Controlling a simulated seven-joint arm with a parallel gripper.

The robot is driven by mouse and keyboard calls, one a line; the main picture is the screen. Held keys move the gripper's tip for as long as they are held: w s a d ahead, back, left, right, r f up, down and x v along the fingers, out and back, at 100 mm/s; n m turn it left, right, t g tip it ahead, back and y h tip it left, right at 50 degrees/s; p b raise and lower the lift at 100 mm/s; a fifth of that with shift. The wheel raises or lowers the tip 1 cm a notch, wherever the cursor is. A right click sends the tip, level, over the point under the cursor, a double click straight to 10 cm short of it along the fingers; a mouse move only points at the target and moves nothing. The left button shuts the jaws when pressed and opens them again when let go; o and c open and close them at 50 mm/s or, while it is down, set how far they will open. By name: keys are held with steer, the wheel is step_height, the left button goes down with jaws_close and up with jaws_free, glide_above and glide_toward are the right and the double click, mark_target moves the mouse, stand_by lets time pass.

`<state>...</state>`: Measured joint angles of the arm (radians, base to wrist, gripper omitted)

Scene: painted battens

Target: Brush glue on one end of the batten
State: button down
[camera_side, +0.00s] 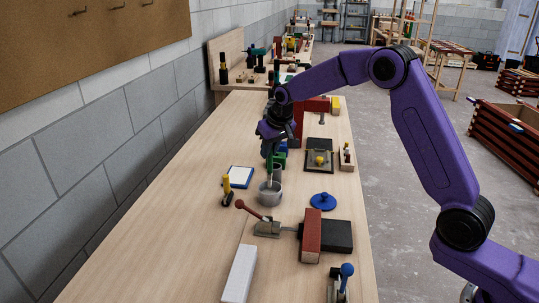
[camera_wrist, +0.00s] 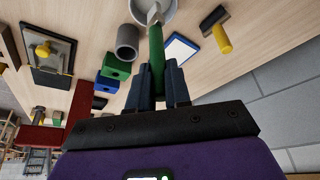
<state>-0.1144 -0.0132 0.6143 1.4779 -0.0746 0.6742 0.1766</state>
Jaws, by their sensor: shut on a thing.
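My gripper (camera_wrist: 159,72) is shut on the green handle of a brush (camera_wrist: 156,45). The brush points down, and its metal end is at the mouth of a grey glue pot (camera_wrist: 170,12). How deep the bristles reach is hidden. In the side view my gripper (camera_side: 270,150) is right above the pot (camera_side: 270,196). A red-brown batten-like block (camera_side: 312,232) lies nearer the camera, across a black pad (camera_side: 338,237). Beside it is a toggle clamp with a red handle (camera_side: 252,210); I cannot tell whether it presses on the block.
A grey cylinder (camera_wrist: 127,42) and green block (camera_wrist: 116,65) stand close beside the brush. A yellow-handled tool (camera_wrist: 221,38) and blue-edged white pad (camera_wrist: 181,48) are also near. A blue knobbed disc (camera_side: 323,201) and a white block (camera_side: 240,273) lie nearer the camera.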

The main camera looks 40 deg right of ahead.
steer(key=shift+r, duration=1.7)
